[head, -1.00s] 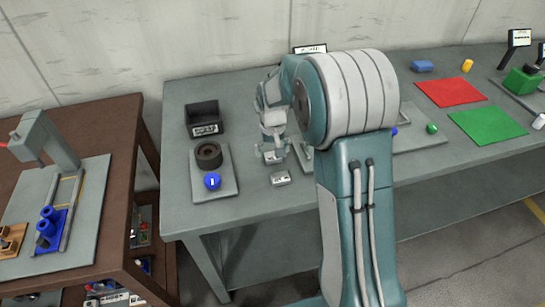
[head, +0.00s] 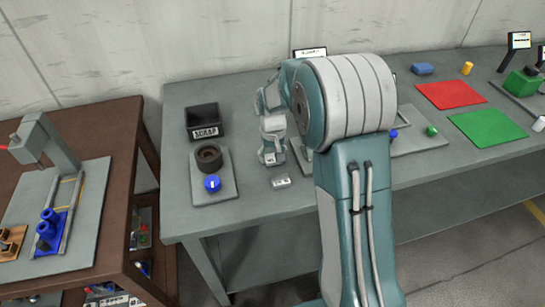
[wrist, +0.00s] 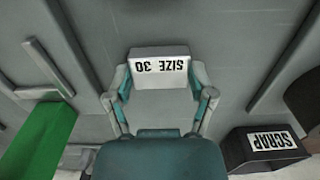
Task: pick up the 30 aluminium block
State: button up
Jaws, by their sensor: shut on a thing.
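The 30 aluminium block (wrist: 158,70) is a pale grey block with a white "SIZE 30" label, which reads upside down in the wrist view. My gripper (wrist: 162,88) has one finger on each side of the block and is shut on it. In the head view my gripper (head: 272,157) is over the left part of the grey bench, and the small labelled block (head: 281,183) shows just in front of it. I cannot tell whether the block touches the bench top.
A black SCRAP bin (head: 203,120) stands left of my gripper. Before it, a plate (head: 222,192) carries a dark ring (head: 209,157) and a blue knob (head: 212,184). A red mat (head: 450,95) and a green mat (head: 487,126) lie far right. Bare bench lies in front.

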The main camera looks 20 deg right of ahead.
notch_tip(320, 180, up, 2)
jog(key=shift+w+r, duration=0.1)
jog(key=shift+r, duration=0.15)
jog(key=s+r, duration=1)
jog(key=s, duration=0.4)
